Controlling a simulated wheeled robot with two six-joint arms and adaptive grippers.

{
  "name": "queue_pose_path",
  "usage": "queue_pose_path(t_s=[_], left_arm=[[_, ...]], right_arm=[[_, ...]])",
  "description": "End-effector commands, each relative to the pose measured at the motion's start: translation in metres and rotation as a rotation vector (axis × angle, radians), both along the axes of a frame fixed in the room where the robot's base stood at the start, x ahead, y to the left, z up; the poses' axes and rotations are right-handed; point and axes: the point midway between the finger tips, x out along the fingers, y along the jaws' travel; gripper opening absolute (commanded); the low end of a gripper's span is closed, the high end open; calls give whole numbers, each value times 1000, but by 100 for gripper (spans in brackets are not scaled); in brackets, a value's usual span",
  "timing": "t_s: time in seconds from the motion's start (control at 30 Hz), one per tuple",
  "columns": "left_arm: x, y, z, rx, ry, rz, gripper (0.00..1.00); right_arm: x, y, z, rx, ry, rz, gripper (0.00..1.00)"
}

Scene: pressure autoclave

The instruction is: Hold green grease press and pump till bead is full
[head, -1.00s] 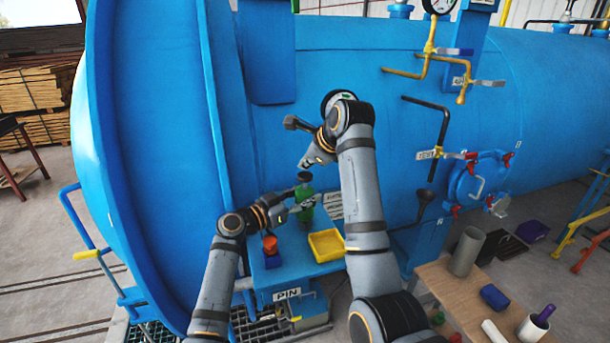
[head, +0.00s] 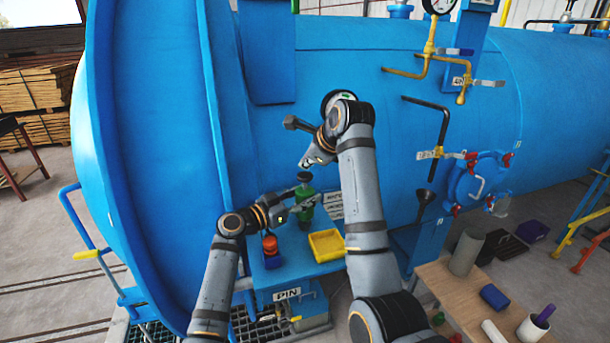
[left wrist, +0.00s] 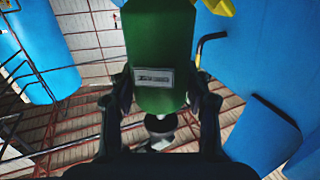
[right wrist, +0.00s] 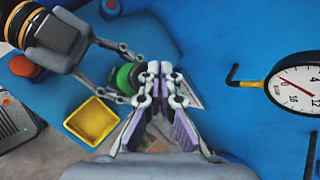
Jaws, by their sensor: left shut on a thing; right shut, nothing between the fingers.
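The green grease press (head: 305,206) stands above the blue shelf in the head view, with a dark knob (head: 304,177) on top. My left gripper (head: 303,206) is shut around its body. In the left wrist view the green body (left wrist: 160,45) carries a pale label and sits between the two fingers. My right gripper (head: 307,163) is just above the knob, shut and empty. In the right wrist view its fingertips (right wrist: 160,68) meet in front of the press (right wrist: 124,78) and hide part of it. I cannot tell whether they touch the knob. I cannot make out the bead.
A yellow tray (head: 326,246) and a red-topped item (head: 270,244) stand on the shelf beside the press. The blue vessel wall (head: 270,140) is close behind both grippers. A pressure gauge (right wrist: 298,88) shows at the right in the right wrist view. A wooden table (head: 470,311) stands at lower right.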

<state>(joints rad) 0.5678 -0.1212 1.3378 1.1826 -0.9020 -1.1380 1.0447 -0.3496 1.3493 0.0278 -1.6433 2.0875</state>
Motion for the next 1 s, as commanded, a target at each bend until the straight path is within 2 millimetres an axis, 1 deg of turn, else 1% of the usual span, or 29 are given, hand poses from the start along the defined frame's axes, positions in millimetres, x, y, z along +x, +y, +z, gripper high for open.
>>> queue_pose_path(t_s=[0.3, 1.0], left_arm=[[0, 0, 0, 1, -1, 0, 0], [0, 0, 0, 1, -1, 0, 0]], right_arm=[[0, 0, -9, 1, 1, 0, 0], [0, 0, -12, 1, 0, 1, 0]])
